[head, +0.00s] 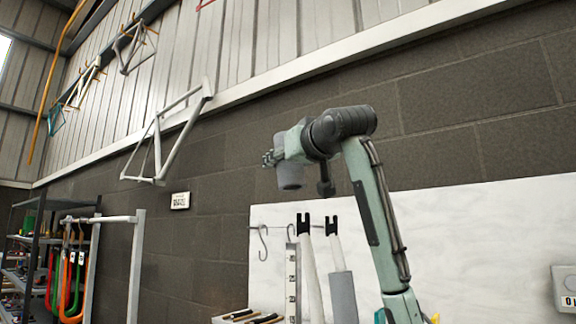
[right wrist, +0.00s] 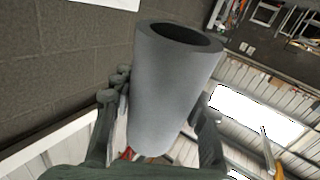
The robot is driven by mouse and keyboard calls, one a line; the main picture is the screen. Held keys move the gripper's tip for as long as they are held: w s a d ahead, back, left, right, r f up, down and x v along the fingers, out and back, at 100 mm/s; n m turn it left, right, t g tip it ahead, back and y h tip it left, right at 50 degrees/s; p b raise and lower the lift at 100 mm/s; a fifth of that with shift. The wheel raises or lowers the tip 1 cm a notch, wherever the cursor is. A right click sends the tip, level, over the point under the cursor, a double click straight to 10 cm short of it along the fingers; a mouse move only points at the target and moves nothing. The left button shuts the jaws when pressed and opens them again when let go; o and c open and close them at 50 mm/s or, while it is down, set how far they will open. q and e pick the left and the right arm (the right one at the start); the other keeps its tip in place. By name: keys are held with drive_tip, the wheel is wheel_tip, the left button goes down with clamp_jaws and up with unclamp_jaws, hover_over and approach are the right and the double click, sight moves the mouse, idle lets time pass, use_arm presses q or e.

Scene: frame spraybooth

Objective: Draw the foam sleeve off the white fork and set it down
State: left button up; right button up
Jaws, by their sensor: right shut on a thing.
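My right gripper (head: 270,158) is raised high in front of the block wall. It is shut on a grey foam sleeve (head: 290,177), a hollow tube clear of any fork. In the right wrist view the sleeve (right wrist: 175,85) sits between the fingers (right wrist: 155,125), its open, empty end showing. Below it in the head view, a bare white fork (head: 311,275) with black tips stands upright, slightly tilted. Beside it a second pale fork (head: 335,252) has a grey sleeve (head: 343,298) around its lower part. The forks' lower ends are out of frame. My left gripper is not in view.
A white board (head: 460,235) stands behind my right arm. A metal hook (head: 263,243) and a slotted upright strip (head: 292,280) are left of the forks. A white rack (head: 136,265) and loaded shelves (head: 30,255) stand at left. Bike frames (head: 160,145) hang above.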

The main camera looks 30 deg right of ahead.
drive_tip(key=shift+s+a, duration=0.25)
drive_tip(key=shift+a, duration=0.4)
drive_tip(key=shift+s+a, duration=0.3)
drive_tip(key=shift+a, duration=0.4)
drive_tip(key=shift+s+a, duration=0.25)
drive_tip(key=shift+a, duration=0.4)
